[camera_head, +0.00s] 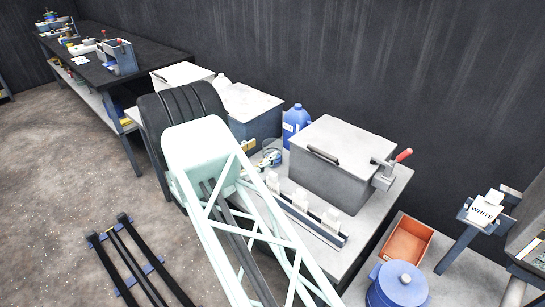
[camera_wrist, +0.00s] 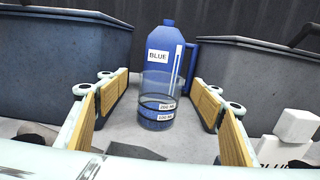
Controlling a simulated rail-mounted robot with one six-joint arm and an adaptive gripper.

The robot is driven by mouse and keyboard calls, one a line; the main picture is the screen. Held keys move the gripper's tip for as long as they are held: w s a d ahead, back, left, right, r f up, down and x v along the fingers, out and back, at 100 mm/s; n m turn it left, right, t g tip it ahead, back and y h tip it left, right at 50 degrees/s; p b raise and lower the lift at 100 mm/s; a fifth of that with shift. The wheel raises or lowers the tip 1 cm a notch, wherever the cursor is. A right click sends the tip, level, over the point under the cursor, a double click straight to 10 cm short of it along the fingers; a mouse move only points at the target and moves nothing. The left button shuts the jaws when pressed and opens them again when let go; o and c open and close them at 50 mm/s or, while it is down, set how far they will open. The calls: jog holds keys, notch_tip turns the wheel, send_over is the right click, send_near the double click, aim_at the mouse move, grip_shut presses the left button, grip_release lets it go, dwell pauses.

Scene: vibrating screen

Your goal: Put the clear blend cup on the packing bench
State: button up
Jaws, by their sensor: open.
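The clear blend cup (camera_wrist: 157,88) stands upright in the wrist view, with marked lines and small volume labels near its base. In the head view the cup (camera_head: 272,153) is on the grey table, partly hidden by my arm. My gripper (camera_wrist: 160,100) is open, its yellow-padded fingers on either side of the cup with a gap at each side. In the head view my gripper (camera_head: 259,153) is at the cup, mostly hidden. A dark-topped bench (camera_head: 85,68) at the far left may be the packing bench; no label on it is readable.
A blue jug (camera_head: 294,122) labelled BLUE stands right behind the cup. Large grey bins (camera_head: 335,165) (camera_head: 250,107) flank it. A rack with white blocks (camera_head: 308,217) lies in front. An orange tray (camera_head: 407,240) and a blue lidded pot (camera_head: 400,284) are at right.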

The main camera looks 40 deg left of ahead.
aim_at(279, 140)
jog(key=shift+w, duration=0.6)
jog(key=shift+w+d+f+b, duration=0.1)
jog(key=shift+w+d+b, duration=0.1)
jog(key=shift+w, duration=0.65)
jog(key=shift+w+d+b, duration=0.1)
jog(key=shift+w+b, duration=0.05)
jog(key=shift+w, duration=0.7)
jog(key=shift+w+d+f+b, duration=0.1)
jog(key=shift+w+b, duration=0.1)
jog(key=shift+w, duration=0.65)
jog(key=shift+c, duration=0.2)
jog(key=shift+r, duration=0.1)
jog(key=c, duration=1.2)
jog(key=shift+c, duration=0.2)
notch_tip(279, 140, up, 18)
jog(key=p, duration=0.3)
